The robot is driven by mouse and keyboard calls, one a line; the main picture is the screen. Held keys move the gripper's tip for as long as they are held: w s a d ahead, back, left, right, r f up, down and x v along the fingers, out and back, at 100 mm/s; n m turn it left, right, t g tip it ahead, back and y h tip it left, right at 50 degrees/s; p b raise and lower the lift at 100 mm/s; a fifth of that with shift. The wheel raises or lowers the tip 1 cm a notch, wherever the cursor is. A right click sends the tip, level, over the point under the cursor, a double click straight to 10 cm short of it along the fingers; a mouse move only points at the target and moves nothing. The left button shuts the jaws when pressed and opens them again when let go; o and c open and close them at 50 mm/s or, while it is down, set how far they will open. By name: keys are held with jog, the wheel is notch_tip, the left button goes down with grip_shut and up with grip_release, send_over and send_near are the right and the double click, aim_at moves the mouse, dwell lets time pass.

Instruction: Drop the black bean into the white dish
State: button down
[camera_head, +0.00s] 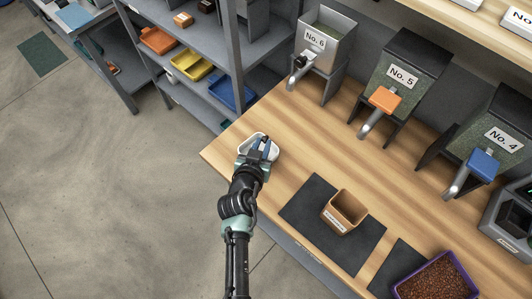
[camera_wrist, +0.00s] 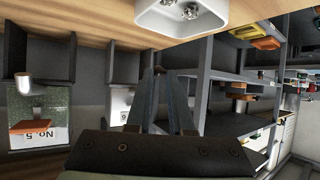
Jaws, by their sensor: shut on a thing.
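The white dish (camera_head: 244,152) sits on the wooden counter near its left end. In the wrist view the white dish (camera_wrist: 180,28) is at the top edge, with a few small shiny dark spots inside that I cannot make out clearly. My gripper (camera_head: 266,147) is at the dish in the head view, its fingers over the dish's right part. In the wrist view my gripper (camera_wrist: 166,76) points away from the camera, its tips apart from the dish. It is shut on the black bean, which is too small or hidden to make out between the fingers.
A brown square cup (camera_head: 345,212) stands on a dark mat (camera_head: 302,208) to the right. A purple tray of brown beans (camera_head: 438,280) is at lower right. Dispensers No. 6 (camera_head: 322,45), No. 5 and No. 4 line the back. Grey shelving (camera_head: 185,60) stands beyond the counter's left end.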

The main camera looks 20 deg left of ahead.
notch_tip(320, 180, down, 6)
jog(key=b, duration=0.4)
jog(key=shift+a+r, duration=0.15)
jog(key=c, duration=0.7)
grip_release()
jog(key=shift+r, duration=0.1)
jog(key=b+v, duration=0.1)
jog(key=v, duration=1.2)
